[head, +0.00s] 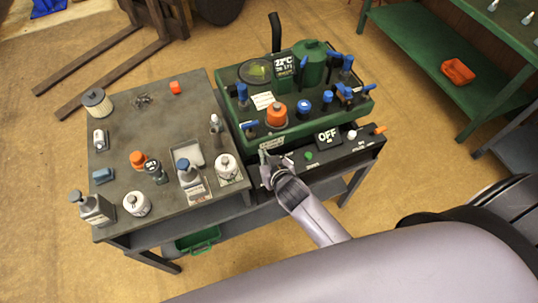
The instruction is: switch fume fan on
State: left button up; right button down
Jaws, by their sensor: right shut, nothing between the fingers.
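A dark control panel (343,154) runs along the front of a green bench unit (325,124). A small display (328,137) on the panel reads OFF. A green button (309,155) sits left of and below the display, and a white knob (352,134) sits to its right. The small panel labels are too blurred to read, so I cannot tell which control is the fume fan's. My right gripper (270,160) is shut and empty, at the left end of the panel, left of the green button. Whether it touches the panel is unclear. My left gripper is not in view.
A grey table (120,185) with bottles, jars and an orange-capped container stands left of the unit. Blue-handled valves, a green tank (311,62) and a temperature display (285,66) stand on the unit. An orange handle (379,129) sticks out at the panel's right end.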

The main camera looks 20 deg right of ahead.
jog(key=s+r, duration=0.3)
jog(key=r, duration=0.2)
jog(key=shift+s+d+r, duration=0.15)
jog(key=shift+s+r, duration=0.05)
dwell(0.4)
jog(key=s+d+f+n+g+b, duration=0.15)
jog(key=s+f, duration=0.25)
jog(key=f, duration=0.6)
jog(key=s+f+g+b, duration=0.15)
jog(key=s+f, duration=0.25)
jog(key=f, duration=0.6)
jog(key=s+d+f+g+b, duration=0.1)
jog(key=s+f+g, duration=0.1)
jog(key=s+f, duration=0.5)
jog(key=s+d+f+g+b, duration=0.1)
jog(key=s+d+f+g, duration=0.1)
jog(key=s+f, duration=0.7)
jog(key=s+d+f+g+b, duration=0.2)
jog(key=s+d+f+g, duration=0.1)
jog(key=s+f, duration=0.7)
jog(key=s, duration=0.3)
jog(key=shift+s+d+f, duration=0.25)
jog(key=shift+s+d, duration=0.05)
jog(key=shift+s, duration=0.05)
jog(key=shift+n, duration=0.25)
